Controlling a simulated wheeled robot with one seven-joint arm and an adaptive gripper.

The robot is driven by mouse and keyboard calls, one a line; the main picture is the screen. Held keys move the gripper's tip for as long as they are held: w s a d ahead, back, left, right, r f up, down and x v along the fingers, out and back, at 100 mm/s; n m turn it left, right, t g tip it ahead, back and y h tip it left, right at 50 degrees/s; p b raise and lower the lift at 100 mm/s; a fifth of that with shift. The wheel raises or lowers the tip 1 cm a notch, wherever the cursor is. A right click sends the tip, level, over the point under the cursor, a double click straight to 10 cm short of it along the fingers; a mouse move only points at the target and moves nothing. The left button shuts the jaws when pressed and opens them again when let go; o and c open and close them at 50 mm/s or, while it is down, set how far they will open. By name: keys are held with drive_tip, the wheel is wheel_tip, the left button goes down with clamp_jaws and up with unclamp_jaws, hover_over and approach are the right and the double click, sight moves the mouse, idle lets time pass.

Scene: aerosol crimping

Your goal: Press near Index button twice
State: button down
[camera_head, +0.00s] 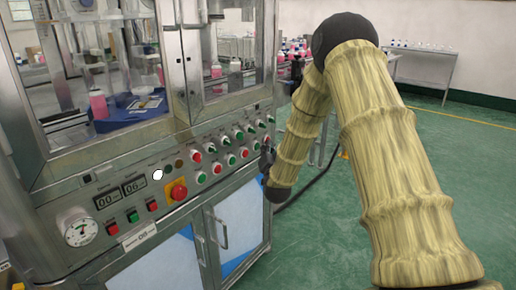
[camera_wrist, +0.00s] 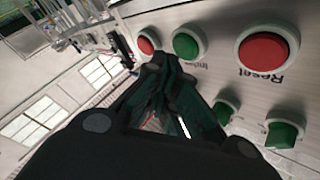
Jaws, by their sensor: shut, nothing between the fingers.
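The Index button seems to be the green round button (camera_wrist: 187,45) in the wrist view; the small label beside it is upside down and hard to read. A red round button (camera_wrist: 146,43) sits to its left, and a larger red button marked Reset (camera_wrist: 268,52) to its right. My gripper (camera_wrist: 156,66) is shut and empty, its tips just below and left of the green button in the picture. I cannot tell whether they touch the panel. In the head view my gripper (camera_head: 267,157) is at the right end of the control panel, mostly hidden by my arm.
Green selector knobs (camera_wrist: 285,133) stick out beside the fingers. The steel machine's panel (camera_head: 118,212) carries several buttons, a red emergency stop (camera_head: 178,191) and a gauge (camera_head: 80,231). Cabinet doors with handles (camera_head: 218,233) lie below. The green floor (camera_head: 455,165) at right is clear.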

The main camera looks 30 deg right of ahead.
drive_tip(key=shift+w, duration=0.15)
drive_tip(key=shift+w+a, duration=0.2)
drive_tip(key=shift+w, duration=0.05)
drive_tip(key=shift+w+a, duration=0.15)
drive_tip(key=shift+w, duration=0.2)
idle(1.1)
drive_tip(key=shift+s, duration=0.15)
drive_tip(key=shift+s+d, duration=0.35)
drive_tip(key=shift+s, duration=0.35)
drive_tip(key=s, duration=0.1)
drive_tip(key=s+d, duration=0.1)
drive_tip(key=s, duration=0.1)
drive_tip(key=s+p, duration=0.1)
drive_tip(key=shift+s+d, duration=0.2)
drive_tip(key=shift+d, duration=0.2)
idle(0.3)
drive_tip(key=shift+f, duration=0.1)
idle(0.8)
